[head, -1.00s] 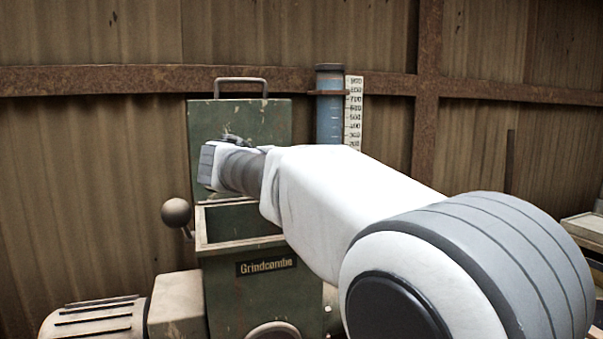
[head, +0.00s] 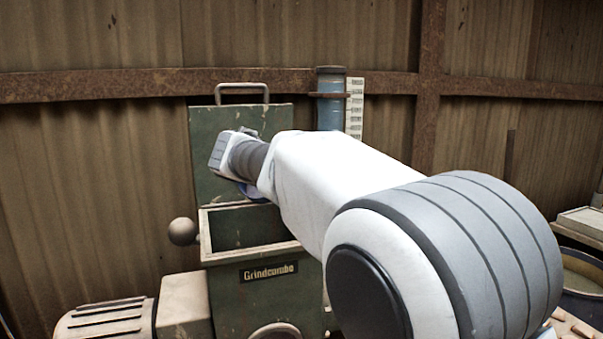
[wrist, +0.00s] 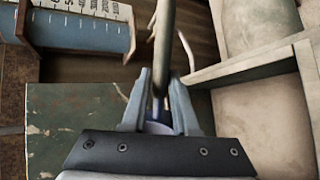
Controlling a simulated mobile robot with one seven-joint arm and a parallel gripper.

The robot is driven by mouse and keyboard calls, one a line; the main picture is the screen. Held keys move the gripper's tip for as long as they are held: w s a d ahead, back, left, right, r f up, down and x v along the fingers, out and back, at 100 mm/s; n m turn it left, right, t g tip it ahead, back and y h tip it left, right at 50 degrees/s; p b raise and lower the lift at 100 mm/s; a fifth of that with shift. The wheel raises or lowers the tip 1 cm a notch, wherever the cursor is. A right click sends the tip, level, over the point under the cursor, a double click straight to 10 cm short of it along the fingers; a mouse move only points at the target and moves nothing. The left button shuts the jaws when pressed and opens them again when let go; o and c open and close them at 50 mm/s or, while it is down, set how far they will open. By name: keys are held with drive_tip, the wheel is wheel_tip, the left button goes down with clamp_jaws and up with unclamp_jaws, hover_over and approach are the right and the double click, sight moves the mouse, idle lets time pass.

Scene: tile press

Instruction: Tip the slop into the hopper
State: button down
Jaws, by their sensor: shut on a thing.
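The green hopper (head: 206,238) has an open square mouth with a pale rim, and its upright back plate (head: 205,180) stands behind it. In the wrist view the hopper rim (wrist: 240,67) is at the right. My gripper (wrist: 161,80) is shut on a thin rod-like handle (wrist: 167,25), just above and beside the mouth. A blue part of the held thing (head: 250,190) hangs under my wrist in the head view; a blue-white bit shows between the fingers in the wrist view. Its full shape and contents are hidden. No slop is visible in it.
A blue tube (head: 330,115) with a white scale (head: 355,105) stands behind the arm. A round knob (head: 183,231) sticks out left of the hopper, above a motor (head: 105,320). A dark drum (head: 582,300) with murky contents stands at the right edge.

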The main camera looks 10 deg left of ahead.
drive_tip(key=shift+w+f+n+g+p, duration=0.25)
drive_tip(key=shift+g+p, duration=0.8)
drive_tip(key=shift+p, duration=3)
drive_tip(key=shift+w+f+n+g+p, duration=0.2)
drive_tip(key=shift+g+p, duration=0.85)
drive_tip(key=shift+p, duration=2.95)
drive_tip(key=g+p, duration=0.1)
drive_tip(key=p, duration=0.3)
drive_tip(key=shift+f, duration=0.2)
drive_tip(key=g+p, duration=0.1)
drive_tip(key=p, duration=0.2)
drive_tip(key=g+p, duration=0.1)
drive_tip(key=p, duration=0.2)
drive_tip(key=shift+f+n, duration=0.25)
drive_tip(key=shift+f, duration=0.15)
drive_tip(key=shift+p, duration=0.55)
drive_tip(key=r+g+p, duration=0.1)
drive_tip(key=g+p, duration=0.1)
drive_tip(key=p, duration=0.3)
drive_tip(key=shift+r+p, duration=0.1)
drive_tip(key=shift+p, duration=0.25)
drive_tip(key=shift+r+n, duration=0.3)
drive_tip(key=shift+r, duration=0.3)
drive_tip(key=shift+s+g, duration=0.1)
drive_tip(key=shift+g, duration=0.2)
